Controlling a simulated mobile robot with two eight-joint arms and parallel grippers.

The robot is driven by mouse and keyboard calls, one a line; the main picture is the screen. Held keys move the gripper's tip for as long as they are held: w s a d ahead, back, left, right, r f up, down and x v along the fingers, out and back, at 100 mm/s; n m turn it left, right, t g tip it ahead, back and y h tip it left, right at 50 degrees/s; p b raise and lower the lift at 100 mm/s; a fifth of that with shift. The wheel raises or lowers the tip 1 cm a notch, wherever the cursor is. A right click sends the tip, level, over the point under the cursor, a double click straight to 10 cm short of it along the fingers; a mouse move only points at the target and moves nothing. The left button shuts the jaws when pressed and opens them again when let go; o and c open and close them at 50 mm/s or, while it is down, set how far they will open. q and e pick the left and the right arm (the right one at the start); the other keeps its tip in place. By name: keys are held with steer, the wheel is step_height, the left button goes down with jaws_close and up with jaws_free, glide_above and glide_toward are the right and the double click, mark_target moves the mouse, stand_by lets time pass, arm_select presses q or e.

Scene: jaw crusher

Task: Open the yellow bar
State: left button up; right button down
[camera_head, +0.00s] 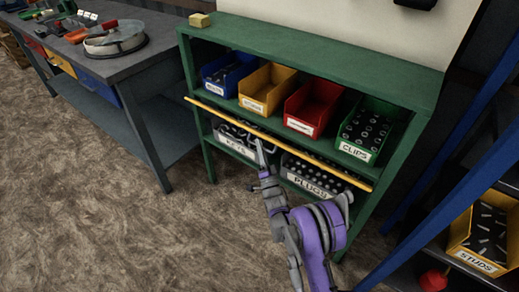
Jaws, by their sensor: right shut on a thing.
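The yellow bar (318,162) runs slantwise across the front of the green shelf, from the left post to the right post, below the upper row of bins. My right gripper (258,139) reaches up from below and is shut on the bar left of its middle. The fingertips are small here, and their exact hold is hard to see. My left gripper is out of view.
The green shelf (318,43) holds blue, yellow, red and green bins above and labelled bins of parts below. A grey workbench (120,62) stands at left. Blue posts (455,170) and a yellow studs bin (482,236) stand at right. The floor at left is open.

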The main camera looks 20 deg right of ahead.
steer(key=shift+w+d+f+n+t+y+b, duration=0.2)
steer(key=shift+d+f+n+y+b, duration=0.15)
steer(key=shift+n+y, duration=1.55)
steer(key=shift+w+d+f+n+t+y+b, duration=0.2)
steer(key=shift+f+n+y, duration=0.25)
steer(key=shift+n+y, duration=1.45)
steer(key=shift+w+d+f+n+t+y+b, duration=0.15)
steer(key=shift+f+n+y+b, duration=0.25)
steer(key=shift+n+y, duration=1.5)
steer(key=shift+n+h, duration=0.3)
steer(key=shift+n, duration=0.5)
steer(key=c, duration=0.9)
jaws_free()
steer(key=p+v, duration=0.2)
steer(key=v, duration=0.8)
steer(key=shift+s+d+f, duration=0.15)
steer(key=shift+s+f, duration=0.1)
steer(key=shift+f, duration=0.05)
